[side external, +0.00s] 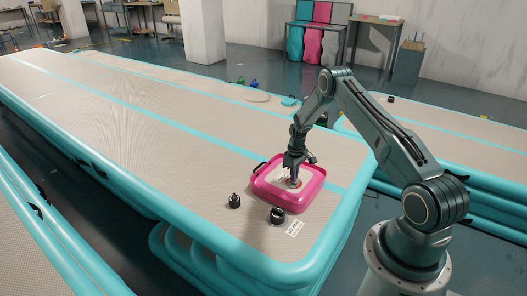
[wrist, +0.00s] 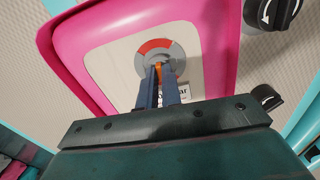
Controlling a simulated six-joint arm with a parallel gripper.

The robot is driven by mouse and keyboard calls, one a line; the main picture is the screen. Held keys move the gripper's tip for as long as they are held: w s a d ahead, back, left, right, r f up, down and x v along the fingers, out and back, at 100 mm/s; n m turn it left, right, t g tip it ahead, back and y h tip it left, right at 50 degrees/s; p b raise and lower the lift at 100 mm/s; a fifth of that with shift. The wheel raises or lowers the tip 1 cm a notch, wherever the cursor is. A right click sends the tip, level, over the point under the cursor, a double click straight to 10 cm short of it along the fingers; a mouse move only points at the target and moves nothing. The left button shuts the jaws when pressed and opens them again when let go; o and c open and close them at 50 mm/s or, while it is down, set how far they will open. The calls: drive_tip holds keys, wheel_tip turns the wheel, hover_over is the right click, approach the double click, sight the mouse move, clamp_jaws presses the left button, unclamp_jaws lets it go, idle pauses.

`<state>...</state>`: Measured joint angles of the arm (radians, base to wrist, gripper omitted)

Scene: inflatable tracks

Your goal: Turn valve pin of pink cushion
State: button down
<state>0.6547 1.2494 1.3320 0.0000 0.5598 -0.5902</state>
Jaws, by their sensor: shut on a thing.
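The pink cushion (side external: 315,188) lies on the beige and teal inflatable track, near its front right corner. In the wrist view its pink rim (wrist: 227,60) surrounds a pale top panel (wrist: 110,62). A round grey and red valve dial (wrist: 155,46) sits on that panel. My gripper (side external: 292,180) points down over the valve. In the wrist view my gripper (wrist: 160,75) has its fingers close together on an orange valve pin (wrist: 159,70) at the dial's middle. The fingers hide most of the pin, so I cannot tell its angle. A label beside the dial is partly covered.
A black knob (side external: 277,215) stands in front of the cushion, and a smaller black piece (side external: 234,201) stands to its left. The track is clear further left.

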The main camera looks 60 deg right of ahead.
drive_tip(key=shift+m, duration=0.3)
drive_tip(key=m, duration=1)
drive_tip(key=shift+m, duration=2.3)
drive_tip(key=c, duration=1.6)
unclamp_jaws()
